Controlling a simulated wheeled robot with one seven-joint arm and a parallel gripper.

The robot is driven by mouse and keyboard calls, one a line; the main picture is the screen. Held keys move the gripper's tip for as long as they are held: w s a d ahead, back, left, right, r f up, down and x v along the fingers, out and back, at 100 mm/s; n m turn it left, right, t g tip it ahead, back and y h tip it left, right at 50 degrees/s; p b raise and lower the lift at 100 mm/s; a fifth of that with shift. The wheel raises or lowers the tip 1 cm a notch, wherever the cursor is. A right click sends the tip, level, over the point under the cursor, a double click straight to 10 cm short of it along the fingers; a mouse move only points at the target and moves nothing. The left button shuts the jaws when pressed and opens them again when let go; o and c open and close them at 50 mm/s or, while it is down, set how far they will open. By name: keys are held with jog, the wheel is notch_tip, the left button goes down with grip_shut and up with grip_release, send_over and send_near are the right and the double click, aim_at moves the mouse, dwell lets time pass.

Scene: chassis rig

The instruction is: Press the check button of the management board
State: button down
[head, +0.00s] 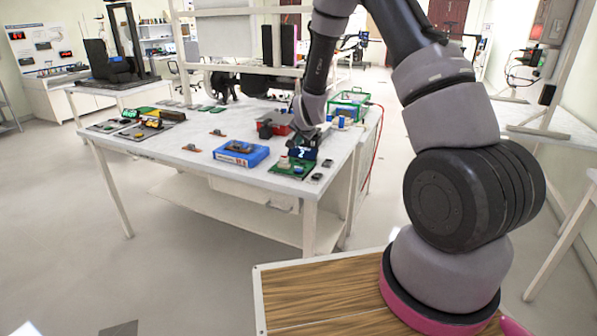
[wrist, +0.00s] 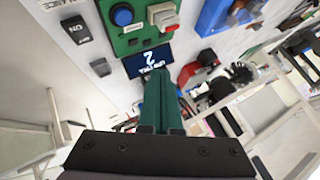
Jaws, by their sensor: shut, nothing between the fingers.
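The green management board (wrist: 140,30) lies at the top of the wrist view, on the white table. It carries a round blue button (wrist: 122,15) and a red and white switch (wrist: 165,18). I cannot read which control is the check button. A dark display (wrist: 148,60) showing a white "2" sits at the board's near edge. My gripper (wrist: 160,78) is shut and empty, its green fingertips just in front of the display and short of the blue button. In the head view the board (head: 291,170) is at the table's near right corner, with my wrist above it.
Two black switches (wrist: 75,29) (wrist: 101,67) lie left of the board, one marked ON. A blue box (head: 241,153) stands to the left in the head view. A red device (head: 275,124) and a green-framed bin (head: 348,104) are behind.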

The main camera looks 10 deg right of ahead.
aim_at(298, 171)
jog(key=shift+f, duration=4.25)
jog(key=shift+f, duration=0.15)
jog(key=shift+f, duration=0.25)
jog(key=shift+f, duration=0.45)
jog(key=shift+r, duration=0.85)
jog(key=shift+r, duration=0.1)
jog(key=shift+r, duration=2.4)
